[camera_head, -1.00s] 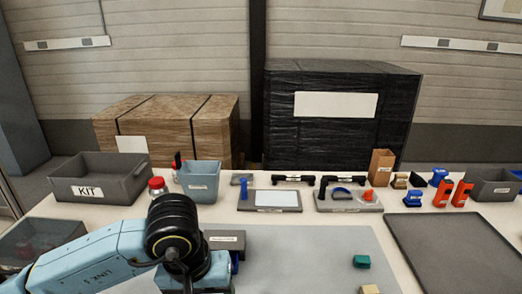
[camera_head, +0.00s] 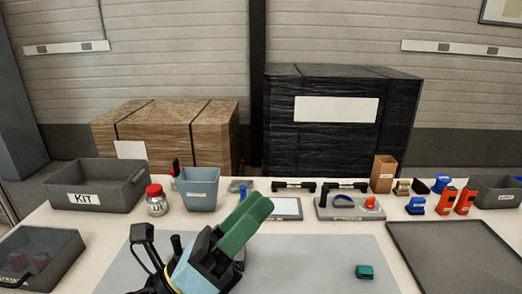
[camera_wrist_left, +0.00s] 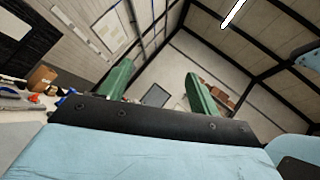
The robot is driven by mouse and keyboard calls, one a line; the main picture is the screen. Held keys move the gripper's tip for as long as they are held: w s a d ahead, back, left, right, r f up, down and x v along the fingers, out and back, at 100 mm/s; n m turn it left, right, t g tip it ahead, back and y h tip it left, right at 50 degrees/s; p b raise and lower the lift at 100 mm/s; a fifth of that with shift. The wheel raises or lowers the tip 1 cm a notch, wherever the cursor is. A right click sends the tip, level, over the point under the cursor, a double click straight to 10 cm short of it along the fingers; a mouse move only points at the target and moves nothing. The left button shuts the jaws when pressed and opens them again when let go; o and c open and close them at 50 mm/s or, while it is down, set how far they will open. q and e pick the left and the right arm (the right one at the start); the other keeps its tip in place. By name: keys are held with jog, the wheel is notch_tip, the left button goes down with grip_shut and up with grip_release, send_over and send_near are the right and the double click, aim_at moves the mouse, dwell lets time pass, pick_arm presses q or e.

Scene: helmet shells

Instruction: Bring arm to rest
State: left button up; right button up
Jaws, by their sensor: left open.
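My left gripper (camera_head: 246,226) stands over the near middle of the table in the head view, its green fingers tilted up and to the right. In the left wrist view the fingers (camera_wrist_left: 158,85) are apart with nothing between them, and the camera looks up at the wall and roof. The gripper is open and empty. Its fingers cover part of the table and of a tray behind. My right gripper is not in view.
A grey KIT bin (camera_head: 98,187), a red-lidded jar (camera_head: 156,200) and a blue bin (camera_head: 198,187) stand at the left. A teal block (camera_head: 364,272) lies on the grey mat (camera_head: 320,262). An empty dark tray (camera_head: 455,255) lies at the right. Orange and blue parts stand behind it.

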pick_arm(q)
jog(key=w+a+f+n+t+y, duration=0.5)
jog(key=a+n+t+y, duration=0.3)
jog(key=n+y, duration=0.6)
jog(key=s+a+f+n+g+y, duration=0.1)
jog(key=a+f+n+g+y, duration=0.7)
jog(key=f+n, duration=0.7)
jog(key=s+a+f+n+g+h, duration=0.1)
jog(key=s+a+f+n+g, duration=0.1)
jog(key=s+f+n+g, duration=0.5)
jog(key=s+a+f+n+g, duration=0.2)
jog(key=s+f+g, duration=0.2)
jog(key=s+f, duration=0.7)
notch_tip(320, 180, down, 23)
jog(key=s, duration=0.3)
jog(key=s+a+f+g, duration=0.2)
jog(key=s+a+f, duration=0.2)
jog(key=s+f, duration=1)
jog(key=shift+s+f+m, duration=0.35)
jog(key=shift+s+m, duration=0.05)
jog(key=shift+s, duration=0.55)
